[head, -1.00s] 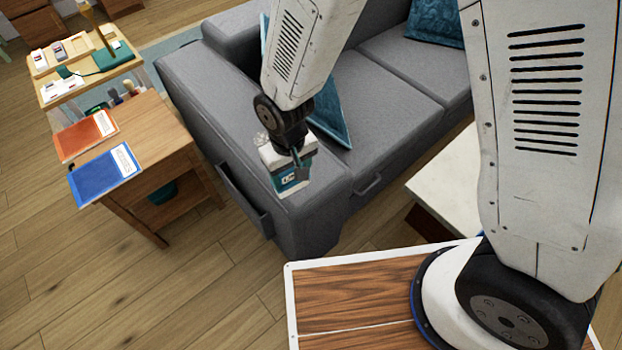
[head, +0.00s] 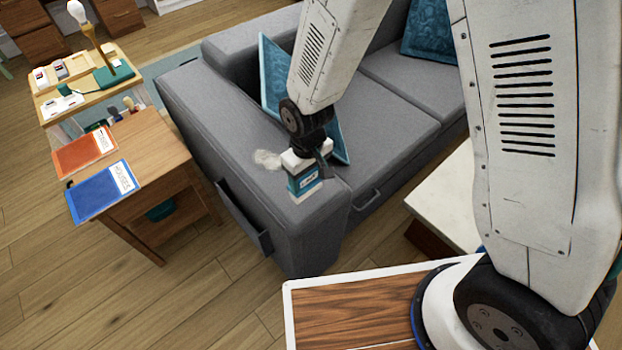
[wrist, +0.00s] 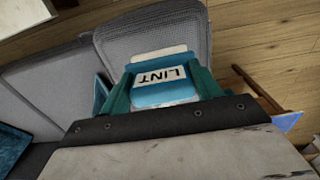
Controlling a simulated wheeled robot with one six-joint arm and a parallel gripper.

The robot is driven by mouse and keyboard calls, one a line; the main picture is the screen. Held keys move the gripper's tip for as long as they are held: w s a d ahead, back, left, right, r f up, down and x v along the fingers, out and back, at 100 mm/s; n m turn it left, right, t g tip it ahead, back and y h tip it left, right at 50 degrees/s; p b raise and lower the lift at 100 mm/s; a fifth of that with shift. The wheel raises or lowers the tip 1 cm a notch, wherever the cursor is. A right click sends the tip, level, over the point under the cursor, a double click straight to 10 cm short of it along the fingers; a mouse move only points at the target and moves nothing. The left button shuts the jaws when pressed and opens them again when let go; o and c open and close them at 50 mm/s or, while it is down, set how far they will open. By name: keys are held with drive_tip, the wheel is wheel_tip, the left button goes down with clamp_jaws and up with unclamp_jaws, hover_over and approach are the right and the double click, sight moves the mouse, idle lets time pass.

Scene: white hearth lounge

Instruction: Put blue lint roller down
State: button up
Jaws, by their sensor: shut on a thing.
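The blue lint roller (head: 305,182) is in my gripper (head: 308,165), over the front end of the grey sofa's armrest (head: 215,135). My gripper is shut on it. In the wrist view the lint roller (wrist: 165,90) shows a white label reading LINT and sits between the teal fingers of my gripper (wrist: 162,95). The armrest (wrist: 150,35) lies behind it there. I cannot tell whether the roller touches the armrest. A pale fluffy patch (head: 267,159) lies on the armrest just left of the roller.
Teal cushions (head: 275,85) rest on the sofa. A white-topped table (head: 445,205) stands at right.

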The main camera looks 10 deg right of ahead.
sight(311, 181)
drive_tip(key=shift+w+d, duration=0.35)
drive_tip(key=shift+w, duration=0.15)
drive_tip(key=shift+w+d+f, duration=0.15)
drive_tip(key=shift+d+f, duration=0.05)
drive_tip(key=shift+f, duration=1.6)
drive_tip(key=shift+f, duration=0.1)
drive_tip(key=o, duration=1.1)
